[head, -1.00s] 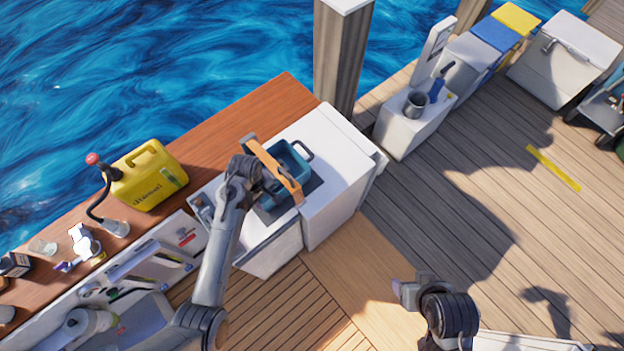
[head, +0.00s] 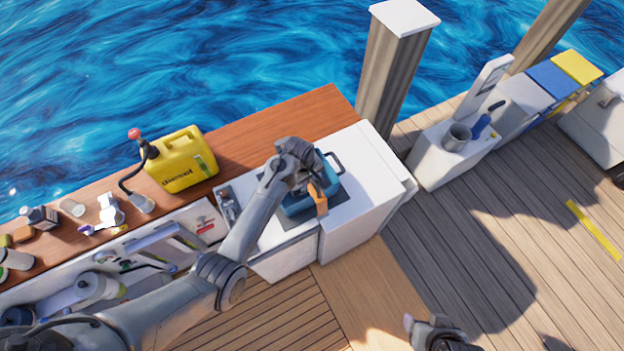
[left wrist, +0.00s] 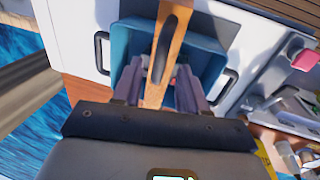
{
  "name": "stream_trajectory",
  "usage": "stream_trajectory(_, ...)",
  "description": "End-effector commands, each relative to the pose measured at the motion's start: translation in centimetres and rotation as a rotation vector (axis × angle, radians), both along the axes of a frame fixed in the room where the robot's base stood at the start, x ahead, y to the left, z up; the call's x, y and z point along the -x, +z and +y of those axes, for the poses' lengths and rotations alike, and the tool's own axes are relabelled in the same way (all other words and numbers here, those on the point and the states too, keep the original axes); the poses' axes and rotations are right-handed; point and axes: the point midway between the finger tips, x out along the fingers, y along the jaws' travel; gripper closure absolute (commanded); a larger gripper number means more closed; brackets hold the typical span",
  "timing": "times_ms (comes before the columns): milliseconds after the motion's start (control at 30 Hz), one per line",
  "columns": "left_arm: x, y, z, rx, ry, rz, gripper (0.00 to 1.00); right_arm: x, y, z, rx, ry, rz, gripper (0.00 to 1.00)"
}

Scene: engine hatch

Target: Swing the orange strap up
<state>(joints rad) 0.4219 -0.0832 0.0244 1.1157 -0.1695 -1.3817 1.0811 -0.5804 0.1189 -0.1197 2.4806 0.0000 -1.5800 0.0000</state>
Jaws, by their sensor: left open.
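The orange strap (head: 319,200) is at the blue bin (head: 327,172) on the white counter unit. In the head view my left gripper (head: 309,184) hides much of it. In the left wrist view the strap (left wrist: 168,45), with a dark slot, runs across the bin (left wrist: 122,45) and down between my left gripper's fingers (left wrist: 158,82). The fingers are apart, one on each side of the strap; I cannot tell whether they touch it. My right gripper (head: 412,323) is at the bottom edge of the head view, partly cut off, far from the strap.
A yellow canister (head: 183,160) with a hose stands on the wooden counter (head: 262,127), left of the bin. Several small items lie farther left. A wooden post (head: 390,75) rises behind the white unit (head: 362,205). The deck (head: 480,250) at right is largely clear.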

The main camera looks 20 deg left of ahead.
Motion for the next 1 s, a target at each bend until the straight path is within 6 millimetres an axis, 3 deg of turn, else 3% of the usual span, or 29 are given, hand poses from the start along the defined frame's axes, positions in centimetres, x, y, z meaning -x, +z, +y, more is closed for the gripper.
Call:
stream_trajectory(200, -0.3, -1.7, -0.2, 0.000, -0.002, 0.000, 0.58, 0.0, -0.1, 0.1, -0.004, -0.003, 0.001, 0.36)
stream_trajectory(567, -0.3, -2.1, -0.3, 0.000, -0.001, -0.002, 0.58, 0.0, -0.2, 0.1, -0.004, -0.002, 0.001, 0.36)
stream_trajectory(867, -0.3, -2.1, -0.3, 0.000, -0.001, 0.000, 1.00, 0.0, -0.2, -0.1, 0.005, 0.004, 0.001, 0.36)
stream_trajectory(1000, -0.3, -2.1, -0.3, 0.000, -0.001, 0.000, 1.00, 0.0, -0.2, -0.1, 0.006, 0.004, 0.001, 0.36)
